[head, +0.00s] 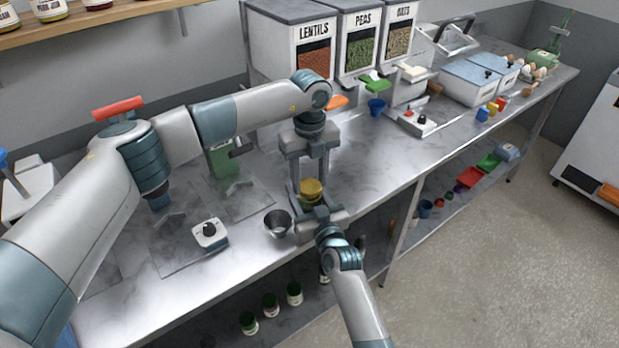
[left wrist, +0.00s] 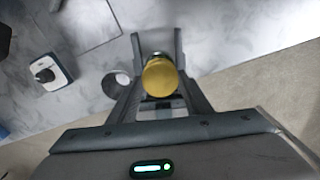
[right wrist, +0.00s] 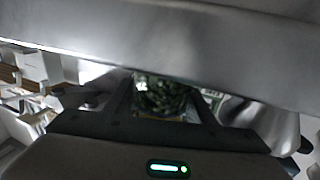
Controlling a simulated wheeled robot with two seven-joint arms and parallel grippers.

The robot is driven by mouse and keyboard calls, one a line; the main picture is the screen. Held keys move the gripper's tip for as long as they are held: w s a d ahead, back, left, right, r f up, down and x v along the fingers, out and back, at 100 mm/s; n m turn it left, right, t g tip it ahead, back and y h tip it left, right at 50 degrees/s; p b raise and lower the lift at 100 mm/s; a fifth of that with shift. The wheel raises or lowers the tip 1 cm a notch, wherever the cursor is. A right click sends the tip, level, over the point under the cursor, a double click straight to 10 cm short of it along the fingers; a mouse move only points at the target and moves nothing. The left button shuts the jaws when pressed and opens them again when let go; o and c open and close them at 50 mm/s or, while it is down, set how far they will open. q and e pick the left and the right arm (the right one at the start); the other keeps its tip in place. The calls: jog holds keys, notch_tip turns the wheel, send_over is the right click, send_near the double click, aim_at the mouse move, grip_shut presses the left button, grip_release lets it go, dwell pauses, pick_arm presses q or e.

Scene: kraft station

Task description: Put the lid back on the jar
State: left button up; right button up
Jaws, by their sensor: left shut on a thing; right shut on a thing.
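The yellow lid (head: 312,187) sits at the top of the jar (head: 310,200) near the counter's front edge; I cannot tell whether it is seated. My left gripper (head: 310,182) reaches down from above and is shut on the lid, which also shows between its fingers in the left wrist view (left wrist: 160,76). My right gripper (head: 308,208) comes from the front and is shut on the jar, whose dark green contents show in the right wrist view (right wrist: 165,98). Much of the jar is hidden by the grippers.
A metal cup (head: 278,224) stands just left of the jar. A small white box with a black knob (head: 209,233) is farther left. Bins labelled lentils (head: 292,50), peas and oats stand behind. A blue cup (head: 376,108) is at the back. Several jars sit on the shelf below.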

pick_arm(q)
jog(key=shift+f, duration=0.35)
jog(key=shift+m, duration=1.6)
jog(key=o, duration=1)
jog(key=shift+r, duration=2.25)
jog(key=shift+c, duration=0.4)
